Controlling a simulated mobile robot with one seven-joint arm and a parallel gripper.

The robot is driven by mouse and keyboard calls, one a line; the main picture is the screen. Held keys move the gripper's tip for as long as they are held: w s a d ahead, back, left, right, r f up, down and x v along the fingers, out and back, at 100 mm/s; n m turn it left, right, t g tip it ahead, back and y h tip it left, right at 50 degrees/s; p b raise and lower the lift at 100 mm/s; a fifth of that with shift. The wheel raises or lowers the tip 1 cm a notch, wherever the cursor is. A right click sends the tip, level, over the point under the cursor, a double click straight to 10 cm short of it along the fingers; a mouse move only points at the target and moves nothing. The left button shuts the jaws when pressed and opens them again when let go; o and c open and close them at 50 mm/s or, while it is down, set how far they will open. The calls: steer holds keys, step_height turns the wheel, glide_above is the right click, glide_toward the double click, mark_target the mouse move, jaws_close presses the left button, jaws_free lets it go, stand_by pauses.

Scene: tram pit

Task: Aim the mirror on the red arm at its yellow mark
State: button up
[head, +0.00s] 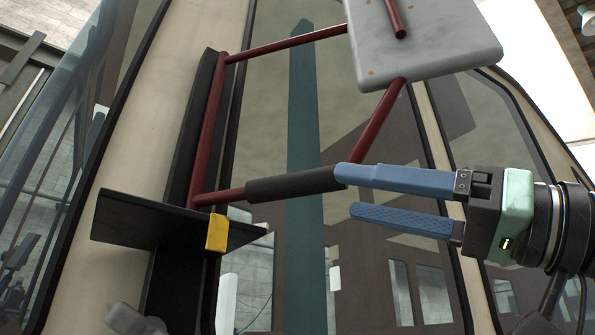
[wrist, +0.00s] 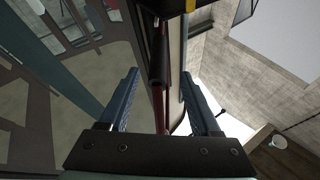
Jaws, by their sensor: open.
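The red arm (head: 208,130) is a tubular frame hinged on a dark upright post, with a black sleeve (head: 293,186) on its lower bar. The mirror (head: 430,50), a pale grey, rust-specked panel, is on its right end at the top. The yellow mark (head: 217,232) sits on the edge of a dark bracket, just right of the lower bar's hinge end; a yellow piece (wrist: 190,5) shows at the wrist view's top edge. My gripper (head: 347,192) is open at the sleeve's right end. In the wrist view the red bar (wrist: 158,72) runs between its fingers; contact cannot be told.
The dark bracket (head: 135,220) juts out from the post below the arm. Tram window glass (head: 270,120) and a cream pillar (head: 150,110) lie close behind. The space below the lower bar, right of the bracket, looks clear in front of the glass.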

mark_target(298, 195)
steer(key=p+x, duration=0.3)
steer(key=x, duration=0.4)
steer(key=shift+w+a+r, duration=0.15)
steer(key=shift+w+a, duration=0.3)
steer(key=shift+a, duration=0.05)
jaws_close()
stand_by(0.9)
